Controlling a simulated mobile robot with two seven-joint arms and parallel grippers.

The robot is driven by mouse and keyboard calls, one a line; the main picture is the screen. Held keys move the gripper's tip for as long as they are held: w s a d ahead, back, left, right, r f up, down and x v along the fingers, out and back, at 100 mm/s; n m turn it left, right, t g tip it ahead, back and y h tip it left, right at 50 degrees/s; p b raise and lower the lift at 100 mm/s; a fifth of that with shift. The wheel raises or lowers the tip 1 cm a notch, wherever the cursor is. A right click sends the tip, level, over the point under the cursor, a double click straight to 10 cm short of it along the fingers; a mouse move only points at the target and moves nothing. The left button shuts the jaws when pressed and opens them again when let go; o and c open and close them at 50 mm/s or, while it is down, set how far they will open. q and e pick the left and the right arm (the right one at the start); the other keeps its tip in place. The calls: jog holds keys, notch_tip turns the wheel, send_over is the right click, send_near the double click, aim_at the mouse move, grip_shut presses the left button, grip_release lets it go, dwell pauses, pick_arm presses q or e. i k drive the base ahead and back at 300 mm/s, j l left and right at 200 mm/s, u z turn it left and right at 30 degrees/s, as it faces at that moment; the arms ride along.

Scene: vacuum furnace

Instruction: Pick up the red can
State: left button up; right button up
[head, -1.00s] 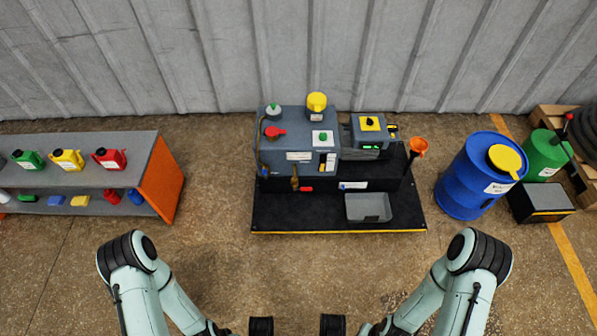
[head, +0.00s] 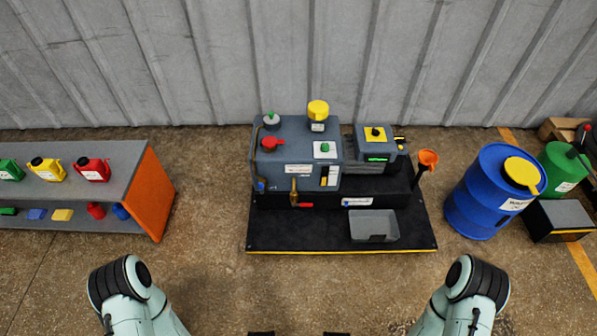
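The red can (head: 92,169) stands upright on the top of the grey shelf unit (head: 111,196) at the left, near its orange end panel. It has a white label, a black cap and a handle. The yellow can (head: 47,169) stands to its left. My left arm comes in at the lower left and my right arm at the lower right. Both grippers are below the bottom edge of the head view, far from the can. Only two dark blocks show at the bottom edge, and no fingers can be made out.
A grey machine (head: 296,160) stands on a black platform (head: 284,238) in the middle. A blue drum (head: 478,195), a green drum (head: 564,165) and a dark box (head: 562,219) stand at the right. The brown floor between shelf and platform is clear.

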aim_at(95, 169)
jog(key=j+u, duration=0.1)
jog(key=j, duration=1.25)
jog(key=j+u, duration=0.15)
jog(key=j, duration=0.55)
jog(key=j+u, duration=0.1)
jog(key=j, duration=0.55)
jog(key=i+j, duration=0.15)
jog(key=j, duration=0.55)
jog(key=j+u, duration=0.15)
jog(key=j, duration=0.5)
